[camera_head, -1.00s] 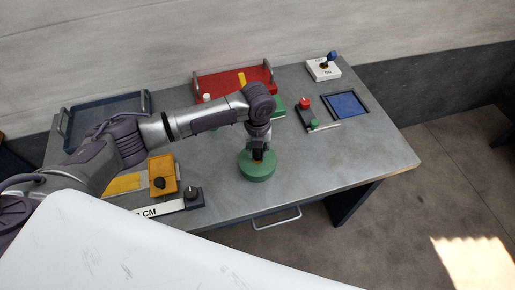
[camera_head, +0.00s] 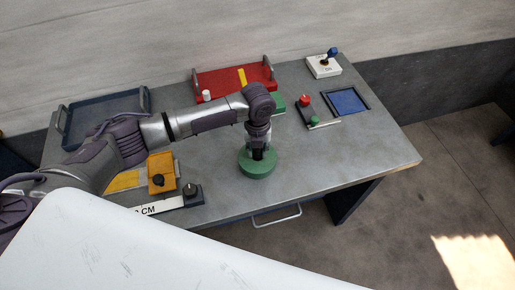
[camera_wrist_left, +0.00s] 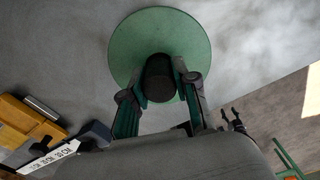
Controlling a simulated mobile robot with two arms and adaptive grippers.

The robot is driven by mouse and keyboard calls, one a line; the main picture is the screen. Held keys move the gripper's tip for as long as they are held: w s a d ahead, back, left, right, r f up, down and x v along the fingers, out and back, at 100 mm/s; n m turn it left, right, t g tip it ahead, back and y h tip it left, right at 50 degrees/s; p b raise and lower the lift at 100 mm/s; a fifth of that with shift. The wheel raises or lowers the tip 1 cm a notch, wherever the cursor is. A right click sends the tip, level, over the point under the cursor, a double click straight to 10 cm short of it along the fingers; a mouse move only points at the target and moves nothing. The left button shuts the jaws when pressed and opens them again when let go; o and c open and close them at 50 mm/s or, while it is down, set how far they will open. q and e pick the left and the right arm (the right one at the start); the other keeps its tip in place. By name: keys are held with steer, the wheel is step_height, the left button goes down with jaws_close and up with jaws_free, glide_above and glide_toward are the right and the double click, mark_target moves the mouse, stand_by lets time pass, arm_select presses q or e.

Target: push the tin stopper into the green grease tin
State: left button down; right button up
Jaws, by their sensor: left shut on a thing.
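The green grease tin (camera_head: 257,172) stands upright on the bench near its front edge. Its round green top (camera_wrist_left: 125,45) fills the upper middle of the left wrist view. My left gripper (camera_head: 258,157) points down onto the tin's top. In the left wrist view its two fingers (camera_wrist_left: 161,80) are shut on the dark round tin stopper (camera_wrist_left: 159,72), one on each side.
A yellow fixture (camera_head: 162,182) and a white-labelled scale (camera_head: 160,208) lie left of the tin. A red tray (camera_head: 222,84), a red-and-green control piece (camera_head: 306,103) and a blue pad (camera_head: 347,103) are behind. The bench right of the tin is clear.

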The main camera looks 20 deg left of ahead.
arm_select(q)
steer(key=shift+f, duration=0.4)
steer(key=c, duration=0.8)
jaws_free()
steer(key=shift+r, duration=0.1)
step_height(320, 180, up, 12)
